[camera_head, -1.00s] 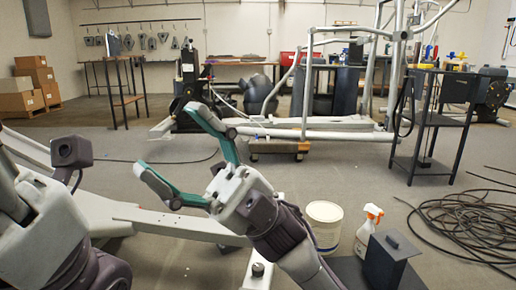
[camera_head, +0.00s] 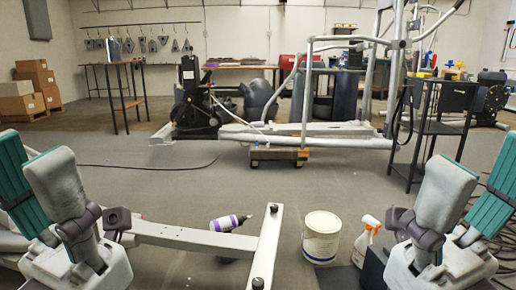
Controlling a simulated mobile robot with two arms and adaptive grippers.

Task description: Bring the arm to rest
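My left gripper (camera_head: 30,153) is at the left edge of the head view, pointing up. One finger with a teal pad and one grey finger stand apart with nothing between them. My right gripper (camera_head: 478,168) is at the right edge, also pointing up. Its grey finger and teal-padded finger are spread apart and empty. Both grippers are raised in the foreground, clear of the objects between them. The lower parts of both arms are cut off by the frame.
A grey metal frame (camera_head: 180,235) lies low in front, with a purple-labelled bottle (camera_head: 230,222) by it. A white bucket (camera_head: 321,238), a spray bottle (camera_head: 367,240) and black cables are near my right gripper. The elliptical machine (camera_head: 300,130) stands behind; the floor between is open.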

